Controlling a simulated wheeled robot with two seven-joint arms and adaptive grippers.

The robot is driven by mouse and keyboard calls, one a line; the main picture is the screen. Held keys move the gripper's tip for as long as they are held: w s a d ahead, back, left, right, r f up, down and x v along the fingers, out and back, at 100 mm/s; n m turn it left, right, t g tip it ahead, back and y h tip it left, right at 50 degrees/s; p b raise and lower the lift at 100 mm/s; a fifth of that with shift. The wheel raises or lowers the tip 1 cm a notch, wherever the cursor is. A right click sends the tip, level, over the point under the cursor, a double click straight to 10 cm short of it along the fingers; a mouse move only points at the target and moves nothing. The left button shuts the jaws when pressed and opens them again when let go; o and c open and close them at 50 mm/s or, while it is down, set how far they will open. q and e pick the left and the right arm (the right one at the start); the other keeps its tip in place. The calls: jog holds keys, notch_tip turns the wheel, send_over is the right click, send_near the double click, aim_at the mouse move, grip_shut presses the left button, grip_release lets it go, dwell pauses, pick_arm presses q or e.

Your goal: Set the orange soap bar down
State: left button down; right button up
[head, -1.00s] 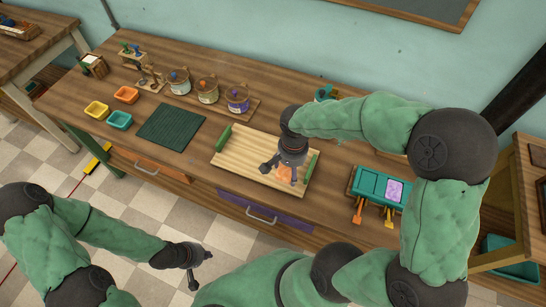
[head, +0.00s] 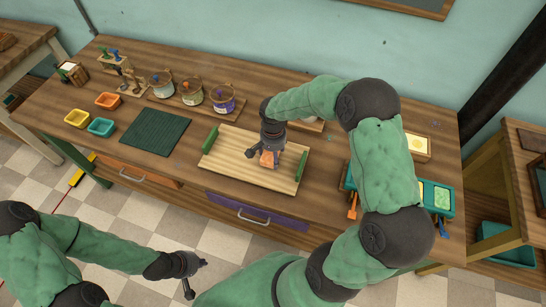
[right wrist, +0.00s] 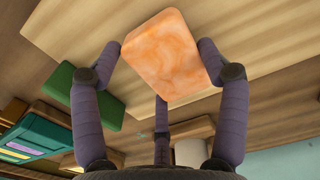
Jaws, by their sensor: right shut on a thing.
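The orange marbled soap bar (head: 267,159) is held in my right gripper (head: 268,156) over the pale wooden board (head: 228,155), near its middle. In the right wrist view, the soap bar (right wrist: 165,55) sits between the dark fingers, which are shut on it. The board's slats show behind it. I cannot tell whether the soap touches the board. My left gripper (head: 196,278) is open and empty, low over the floor in front of the table.
Green end blocks (head: 210,139) bound the board. Several pots (head: 222,100) stand behind. A teal mould tray (head: 438,209) is partly hidden by my right arm.

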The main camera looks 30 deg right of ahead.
jog(key=shift+f, duration=0.65)
jog(key=shift+f, duration=0.1)
jog(key=o, duration=1.2)
jog(key=shift+f, duration=0.1)
jog(key=shift+r, duration=0.4)
notch_tip(320, 180, up, 12)
jog(key=p, duration=0.2)
jog(key=shift+f+p, duration=0.2)
jog(key=shift+p, duration=0.2)
